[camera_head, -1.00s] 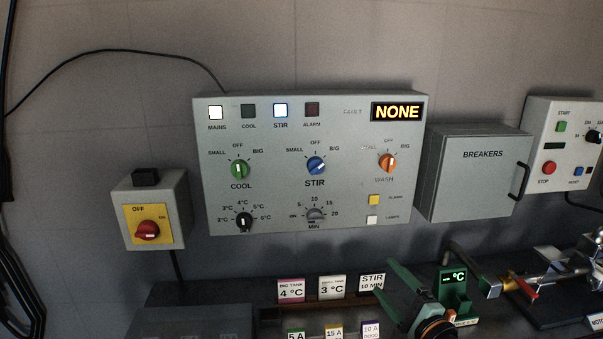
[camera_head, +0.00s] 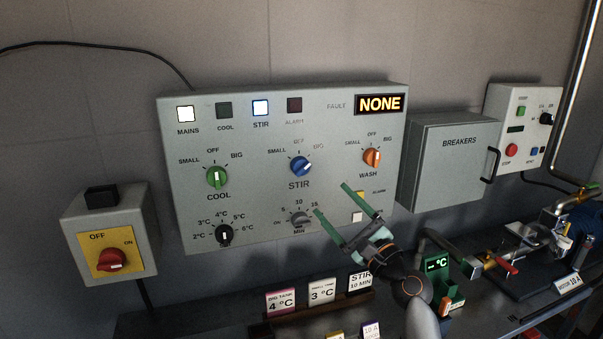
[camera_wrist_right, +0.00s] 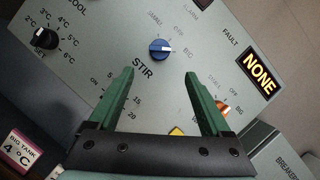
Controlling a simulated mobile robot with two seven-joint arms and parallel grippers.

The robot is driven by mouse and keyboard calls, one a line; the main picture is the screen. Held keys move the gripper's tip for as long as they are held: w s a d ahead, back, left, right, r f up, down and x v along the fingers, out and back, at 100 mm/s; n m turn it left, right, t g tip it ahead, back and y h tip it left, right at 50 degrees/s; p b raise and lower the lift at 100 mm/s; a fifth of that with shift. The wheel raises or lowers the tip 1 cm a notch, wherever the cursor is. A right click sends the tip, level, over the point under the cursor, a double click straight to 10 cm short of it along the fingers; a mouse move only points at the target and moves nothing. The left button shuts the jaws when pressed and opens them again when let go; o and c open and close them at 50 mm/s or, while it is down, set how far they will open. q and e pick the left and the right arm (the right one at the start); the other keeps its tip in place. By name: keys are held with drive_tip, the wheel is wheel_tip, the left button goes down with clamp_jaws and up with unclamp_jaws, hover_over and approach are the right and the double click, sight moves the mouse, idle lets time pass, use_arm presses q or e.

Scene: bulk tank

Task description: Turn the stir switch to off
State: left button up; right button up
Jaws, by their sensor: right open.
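The blue stir switch (camera_head: 300,167) sits mid-panel on the grey control box (camera_head: 180,232), above the word STIR, with SMALL, OFF and BIG around it. Its white mark appears turned toward the BIG side; the exact setting is hard to read. In the right wrist view the blue stir switch (camera_wrist_right: 160,49) is ahead of the fingertips. My right gripper (camera_head: 331,198) is open and empty, in front of the panel, below and right of the switch, apart from it. Its two green fingers (camera_wrist_right: 160,73) are spread wide. The stir lamp (camera_head: 260,107) is lit. My left gripper is not in view.
The green cool knob (camera_head: 217,177) is left of the switch, the orange wash knob (camera_head: 372,157) right. The grey minutes dial (camera_head: 299,221) is below. A breaker box (camera_head: 455,165) stands right, a red main switch (camera_head: 112,260) left. Label cards (camera_head: 281,303) stand below.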

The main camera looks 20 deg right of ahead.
sight(303, 170)
drive_tip(key=x, duration=1.1)
drive_tip(key=shift+w+a+r, duration=0.1)
drive_tip(key=shift+w+r, duration=0.05)
drive_tip(key=shift+w, duration=0.1)
drive_tip(key=shift+c, duration=0.2)
clamp_jaws()
